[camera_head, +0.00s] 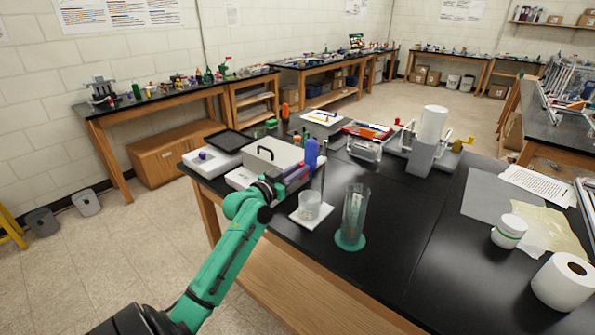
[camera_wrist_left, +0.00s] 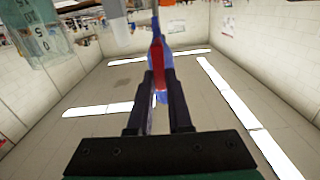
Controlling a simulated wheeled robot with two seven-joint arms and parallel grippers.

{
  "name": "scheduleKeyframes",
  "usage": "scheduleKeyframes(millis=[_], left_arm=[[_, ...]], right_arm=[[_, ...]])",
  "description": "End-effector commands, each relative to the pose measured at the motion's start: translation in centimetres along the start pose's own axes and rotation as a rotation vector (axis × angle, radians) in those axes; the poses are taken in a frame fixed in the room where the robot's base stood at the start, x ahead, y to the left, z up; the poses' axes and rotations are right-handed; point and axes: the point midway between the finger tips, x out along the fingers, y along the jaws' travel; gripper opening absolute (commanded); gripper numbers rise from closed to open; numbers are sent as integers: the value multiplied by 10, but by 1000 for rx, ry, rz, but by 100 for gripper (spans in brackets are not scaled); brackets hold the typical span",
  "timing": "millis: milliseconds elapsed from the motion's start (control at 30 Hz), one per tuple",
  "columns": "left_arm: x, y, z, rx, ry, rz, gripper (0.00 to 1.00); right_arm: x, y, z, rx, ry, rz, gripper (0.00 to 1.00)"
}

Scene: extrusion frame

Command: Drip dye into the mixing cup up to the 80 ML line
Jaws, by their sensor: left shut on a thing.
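My left gripper (camera_head: 297,174) is shut on a blue dye bottle (camera_head: 311,152). In the left wrist view the bottle (camera_wrist_left: 157,42) is blue with a red part and a narrow tip, between the two dark fingers. The clear mixing cup (camera_head: 309,206) stands on a small white square plate (camera_head: 298,217), in front of and below the gripper. Its fill level is too small to read. In the left wrist view a clear vessel with printed graduations shows upside down at the top left. My right gripper is out of view.
A tall clear cylinder (camera_head: 355,208) on a green base stands just right of the cup. A grey box with a handle (camera_head: 268,158) sits behind the gripper. A white jar (camera_head: 508,231) and paper roll (camera_head: 564,281) stand at the right. The black tabletop between is clear.

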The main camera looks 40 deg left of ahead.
Motion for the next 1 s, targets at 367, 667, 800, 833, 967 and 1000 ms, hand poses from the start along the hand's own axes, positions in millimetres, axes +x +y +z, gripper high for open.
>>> scheduleKeyframes(millis=[367, 667, 800, 833, 967, 1000], left_arm=[[0, 10, 4, 257, 1, 2, 0], [0, 19, 8, 541, 0, 2, 0], [0, 23, 10, 674, 0, 2, 0], [0, 24, 11, 702, 0, 2, 0], [0, 27, 14, 826, 1, 2, 0], [0, 28, 15, 865, 0, 2, 0]], right_arm=[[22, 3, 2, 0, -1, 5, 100], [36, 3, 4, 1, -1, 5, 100], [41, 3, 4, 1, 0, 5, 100], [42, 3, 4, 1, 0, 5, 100], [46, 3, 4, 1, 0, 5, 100], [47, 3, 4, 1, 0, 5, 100]])
